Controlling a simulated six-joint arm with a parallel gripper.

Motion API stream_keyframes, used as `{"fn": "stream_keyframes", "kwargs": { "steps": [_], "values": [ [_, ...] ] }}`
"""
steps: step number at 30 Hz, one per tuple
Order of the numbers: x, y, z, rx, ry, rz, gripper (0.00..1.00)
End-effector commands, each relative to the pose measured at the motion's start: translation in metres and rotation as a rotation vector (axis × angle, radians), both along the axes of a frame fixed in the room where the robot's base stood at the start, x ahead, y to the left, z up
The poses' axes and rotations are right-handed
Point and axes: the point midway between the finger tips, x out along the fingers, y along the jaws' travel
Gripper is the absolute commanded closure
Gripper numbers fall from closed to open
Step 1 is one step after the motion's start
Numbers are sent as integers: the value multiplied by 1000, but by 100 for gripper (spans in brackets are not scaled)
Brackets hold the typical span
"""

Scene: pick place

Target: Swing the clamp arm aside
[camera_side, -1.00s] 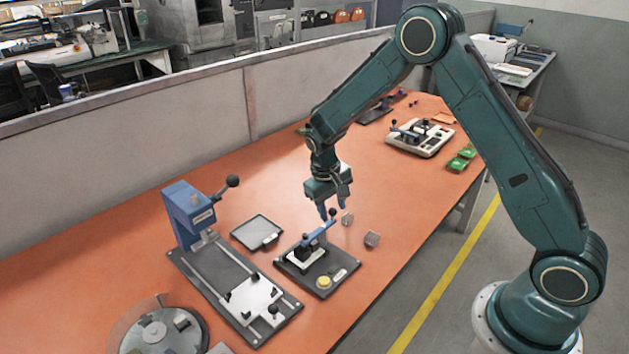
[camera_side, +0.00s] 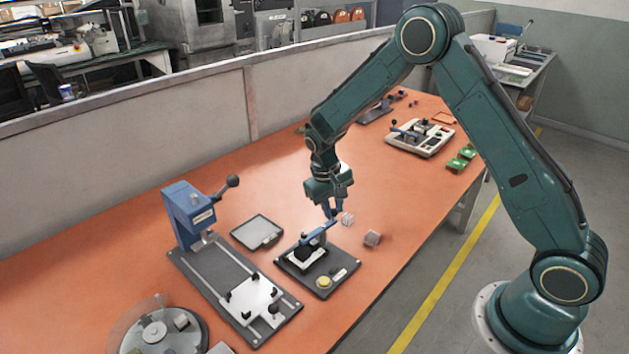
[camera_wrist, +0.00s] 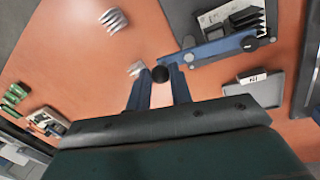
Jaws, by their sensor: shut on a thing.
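The clamp arm (camera_side: 317,235) is a blue bar on a dark fixture plate (camera_side: 343,272). Its free end points toward my gripper (camera_side: 332,212). In the wrist view the blue arm (camera_wrist: 212,50) runs from a dark pivot (camera_wrist: 249,44) at upper right to a round black knob (camera_wrist: 160,74) at its end. My gripper, also in the wrist view (camera_wrist: 158,80), has its two blue fingers on either side of this knob, shut on it. The fingers hide the knob in the side view.
Two small grey blocks (camera_side: 372,238) (camera_side: 347,219) lie close beside the fixture. A grey tray (camera_side: 258,232) lies to its left. A blue press (camera_side: 188,215) with a long base stands further left. A yellow button (camera_side: 324,281) sits on the fixture plate. Orange table behind is mostly clear.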

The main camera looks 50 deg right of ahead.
Motion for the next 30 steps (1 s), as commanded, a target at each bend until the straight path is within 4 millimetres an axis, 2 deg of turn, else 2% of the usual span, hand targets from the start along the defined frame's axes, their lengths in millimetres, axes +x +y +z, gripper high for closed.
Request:
{"fn": "stream_keyframes", "kwargs": {
  "steps": [11, 30],
  "values": [
    [-7, 2, 0, 0, -2, -265, 100],
    [-22, 13, 0, 1, -2, -871, 100]
  ]
}}
